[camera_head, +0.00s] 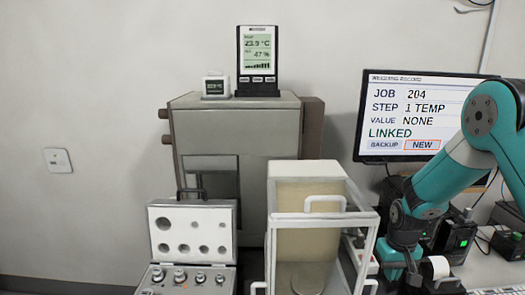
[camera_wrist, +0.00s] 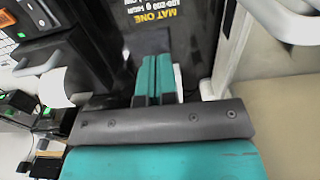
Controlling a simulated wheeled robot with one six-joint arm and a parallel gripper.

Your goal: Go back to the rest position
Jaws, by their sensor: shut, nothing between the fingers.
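My gripper (camera_wrist: 155,80) shows in the wrist view as two teal fingers side by side, shut with nothing between them. Beyond the fingertips is a dark surface with upside-down yellow and white print (camera_wrist: 160,18), partly readable as "MAT ONE". In the head view my teal arm (camera_head: 440,185) comes in from the right and bends down between the draft shield and the monitor. Its lower end is low, close to the shield's right side; the fingertips are hard to make out there.
The white-framed draft shield (camera_head: 320,215) stands left of my arm. The monitor (camera_head: 415,112) reads "JOB 204, STEP 1 TEMP, VALUE NONE". A white paper roll (camera_head: 436,267) and dark devices crowd the right. An open weight case (camera_head: 192,228) and a grey cabinet (camera_head: 235,125) with a climate display (camera_head: 258,55) stand left.

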